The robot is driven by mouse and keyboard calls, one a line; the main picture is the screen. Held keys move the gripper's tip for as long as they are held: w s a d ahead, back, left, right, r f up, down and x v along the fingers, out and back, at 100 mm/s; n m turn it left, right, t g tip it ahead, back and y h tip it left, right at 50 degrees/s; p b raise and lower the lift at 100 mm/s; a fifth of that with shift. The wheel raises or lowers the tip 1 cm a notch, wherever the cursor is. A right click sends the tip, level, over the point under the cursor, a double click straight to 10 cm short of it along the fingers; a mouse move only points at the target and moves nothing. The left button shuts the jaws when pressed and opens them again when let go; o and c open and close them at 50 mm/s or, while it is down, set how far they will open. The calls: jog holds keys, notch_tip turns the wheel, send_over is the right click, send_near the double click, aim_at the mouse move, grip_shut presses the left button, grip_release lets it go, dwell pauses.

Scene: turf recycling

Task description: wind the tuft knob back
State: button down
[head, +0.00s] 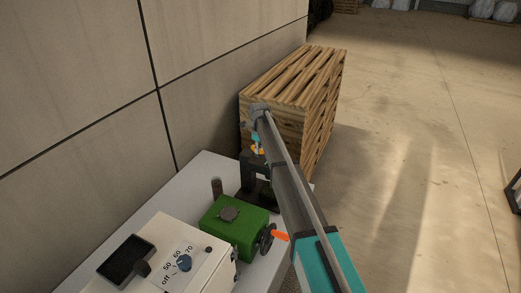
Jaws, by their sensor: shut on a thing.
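A black upright stand (248,174) stands at the far end of the white bench. A small orange part (258,150), which looks like the tuft knob, shows at its top, partly hidden by my arm. My gripper (256,146) is at the top of the stand and shut on this knob. The fingers are small and mostly hidden, so their exact hold cannot be made out.
A green box (233,225) with a black handwheel (267,238) and orange handle (281,236) sits nearer on the bench. A white dial unit (165,250) stands in front. A brown cylinder (217,187) is by the wall. Stacked pallets (300,85) stand behind; floor at right is clear.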

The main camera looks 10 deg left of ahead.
jog(key=shift+a+n, duration=0.15)
jog(key=shift+n, duration=0.35)
